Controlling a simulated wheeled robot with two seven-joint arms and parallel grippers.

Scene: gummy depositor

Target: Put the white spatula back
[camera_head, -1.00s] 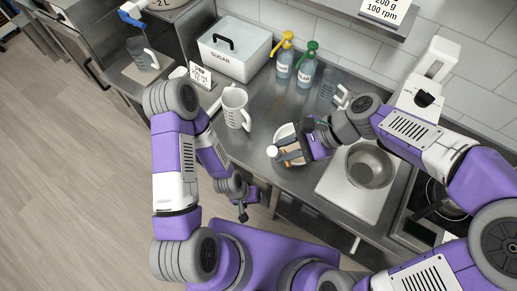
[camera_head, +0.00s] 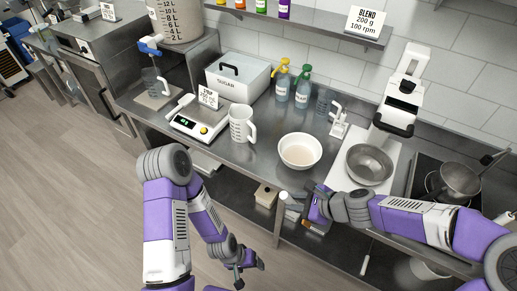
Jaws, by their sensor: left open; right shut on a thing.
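My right gripper (camera_head: 305,209) is shut on a white-ended thing (camera_head: 284,197), which looks like the white spatula. It is beside the front edge of the counter, in front of the white bowl (camera_head: 300,151). Much of the held thing is hidden by the gripper, so its full shape cannot be told. The bowl stands on the counter with pale contents. My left gripper (camera_head: 248,265) is open and empty, low in front of the counter and away from it.
A white jug (camera_head: 242,124), a scale (camera_head: 199,120) and a sugar box (camera_head: 238,77) stand left of the bowl. A metal bowl (camera_head: 369,166) sits at the right by the blender machine (camera_head: 401,92). Spray bottles (camera_head: 302,86) stand behind.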

